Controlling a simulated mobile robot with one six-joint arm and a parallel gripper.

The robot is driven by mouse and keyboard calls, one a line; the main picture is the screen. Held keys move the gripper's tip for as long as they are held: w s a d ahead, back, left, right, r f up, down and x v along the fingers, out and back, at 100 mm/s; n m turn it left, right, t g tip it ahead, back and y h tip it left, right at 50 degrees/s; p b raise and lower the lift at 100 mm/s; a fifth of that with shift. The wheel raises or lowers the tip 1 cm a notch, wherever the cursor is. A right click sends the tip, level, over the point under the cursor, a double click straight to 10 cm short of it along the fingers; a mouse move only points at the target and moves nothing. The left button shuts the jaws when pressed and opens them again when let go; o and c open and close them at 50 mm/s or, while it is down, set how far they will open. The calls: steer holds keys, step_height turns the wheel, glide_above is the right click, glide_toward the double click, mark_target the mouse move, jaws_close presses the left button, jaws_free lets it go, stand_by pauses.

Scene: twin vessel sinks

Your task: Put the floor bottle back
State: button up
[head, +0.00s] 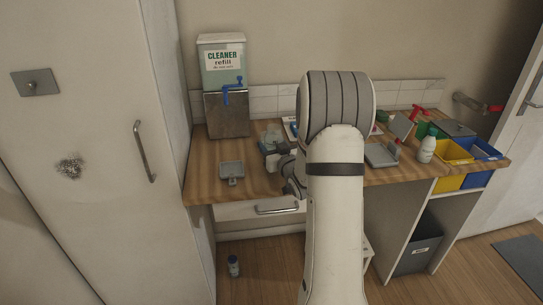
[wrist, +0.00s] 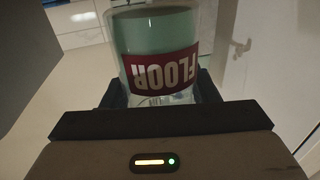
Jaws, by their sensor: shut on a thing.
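The floor bottle (wrist: 160,40) is clear, with green-teal liquid and a red label reading FLOOR, which appears upside down in the wrist view. My gripper (wrist: 162,98) is shut on it, with a dark finger on either side of its near end. In the head view the bottle (head: 270,136) shows just left of my arm, over the wooden counter's left part. My gripper (head: 274,150) there is partly hidden by my arm. I cannot tell whether the bottle touches the counter.
A cleaner refill dispenser (head: 223,85) with a blue tap stands at the back left. A small grey tray (head: 231,170) lies in front of it.

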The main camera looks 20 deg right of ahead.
steer(key=shift+s+d+f, duration=0.1)
steer(key=shift+f, duration=1.5)
steer(key=shift+f, duration=0.15)
steer(key=o, duration=1.3)
